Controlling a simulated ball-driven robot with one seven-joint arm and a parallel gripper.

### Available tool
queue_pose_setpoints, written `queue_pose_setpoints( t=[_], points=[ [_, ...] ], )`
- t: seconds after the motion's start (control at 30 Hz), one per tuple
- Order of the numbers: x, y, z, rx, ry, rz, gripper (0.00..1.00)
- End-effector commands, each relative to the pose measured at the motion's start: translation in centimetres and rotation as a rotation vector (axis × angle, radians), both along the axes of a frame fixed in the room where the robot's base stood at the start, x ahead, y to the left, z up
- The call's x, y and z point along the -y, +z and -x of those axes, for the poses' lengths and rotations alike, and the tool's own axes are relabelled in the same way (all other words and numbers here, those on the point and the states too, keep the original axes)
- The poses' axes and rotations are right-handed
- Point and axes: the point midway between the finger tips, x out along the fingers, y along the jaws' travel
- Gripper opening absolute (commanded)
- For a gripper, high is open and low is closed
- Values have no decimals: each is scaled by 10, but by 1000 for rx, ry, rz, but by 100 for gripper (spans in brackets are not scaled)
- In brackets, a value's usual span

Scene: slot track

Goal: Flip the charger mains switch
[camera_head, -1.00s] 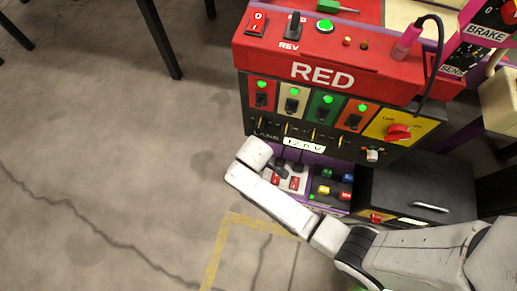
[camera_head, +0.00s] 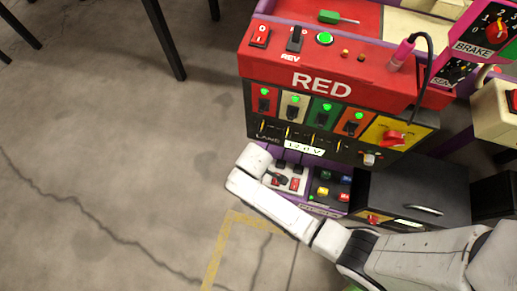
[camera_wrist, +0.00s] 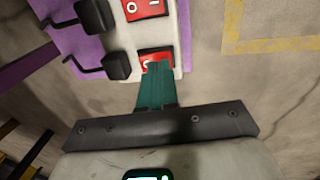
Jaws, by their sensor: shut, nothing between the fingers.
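A white switch panel with two red rocker switches sits low on the purple base of the console. In the wrist view, one red rocker (camera_wrist: 146,8) is at the top edge, with O and I marks. The other red rocker (camera_wrist: 153,56) is below it, partly covered by my fingertips. My gripper (camera_wrist: 158,68) is shut and empty, its teal fingers at the face of this lower rocker; whether they touch it I cannot tell. In the head view, the rocker (camera_head: 294,184) shows small beside my wrist, and my fingertips are hard to make out.
Black plugs (camera_wrist: 117,66) with cables stand left of the rockers in the wrist view. A red console (camera_head: 350,80) with lit green buttons rises behind the panel. A black drawer box (camera_head: 415,190) stands to its right.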

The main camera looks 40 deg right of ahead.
Motion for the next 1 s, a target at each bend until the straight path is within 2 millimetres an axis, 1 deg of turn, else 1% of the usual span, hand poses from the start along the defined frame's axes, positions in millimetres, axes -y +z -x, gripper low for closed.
queue_pose_setpoints(
  t=[0.03, 0.17, 0.3, 0.4, 0.53, 0.7, 1.0],
  points=[
    [0, 14, 0, 0, 0, 0, 0],
    [-1, 29, 0, -1, 0, -1, 0],
    [-7, 60, 3, 2, 0, -2, 0],
    [-10, 79, 6, 1, 0, -2, 0],
    [-14, 100, 9, 2, 0, -1, 0],
    [-17, 115, 11, 1, 1, 0, 0],
    [-18, 118, 12, 0, 0, 0, 0]
  ],
)
